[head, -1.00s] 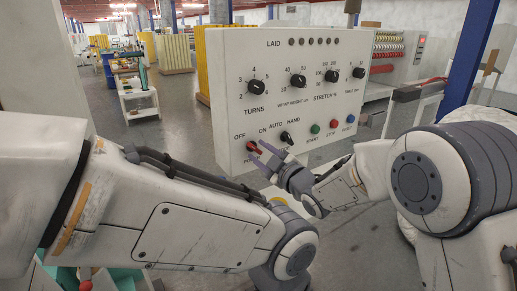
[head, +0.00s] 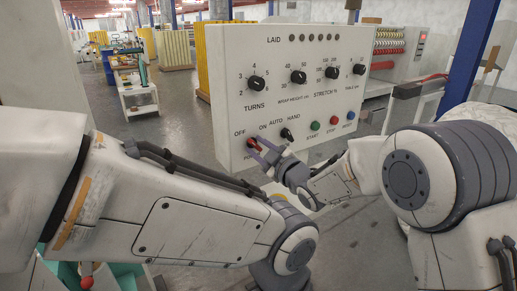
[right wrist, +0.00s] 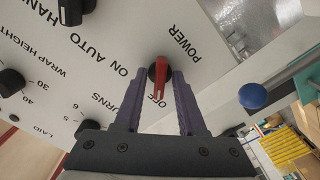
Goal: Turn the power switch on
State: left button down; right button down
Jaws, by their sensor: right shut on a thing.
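The power switch is a red-handled knob (head: 252,142) low on the left of the pale control panel (head: 231,70), below the OFF and ON labels. In the right wrist view the red handle (right wrist: 160,78) points down the picture toward OFF. My right gripper (head: 257,149) is at the switch, its purple fingers on either side of the handle. In the right wrist view the gripper (right wrist: 159,74) is shut on the handle. My left arm crosses the lower left of the head view; its gripper does not show.
The black AUTO/HAND knob (head: 287,134) is just right of the switch. Green (head: 315,126), red (head: 333,121) and blue (head: 350,117) buttons lie further right. Several black dials sit above.

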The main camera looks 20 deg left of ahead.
jog(key=m, duration=0.3)
jog(key=shift+s+f+m, duration=0.1)
jog(key=shift+m, duration=0.3)
jog(key=m, duration=0.3)
jog(key=shift+m, duration=0.4)
jog(key=m+p, duration=0.1)
jog(key=m, duration=0.4)
jog(key=shift+m+p, duration=0.5)
jog(key=shift+m, duration=1.8)
jog(key=shift+f, duration=0.1)
jog(key=c, duration=0.9)
grip_release()
jog(key=shift+o, duration=0.2)
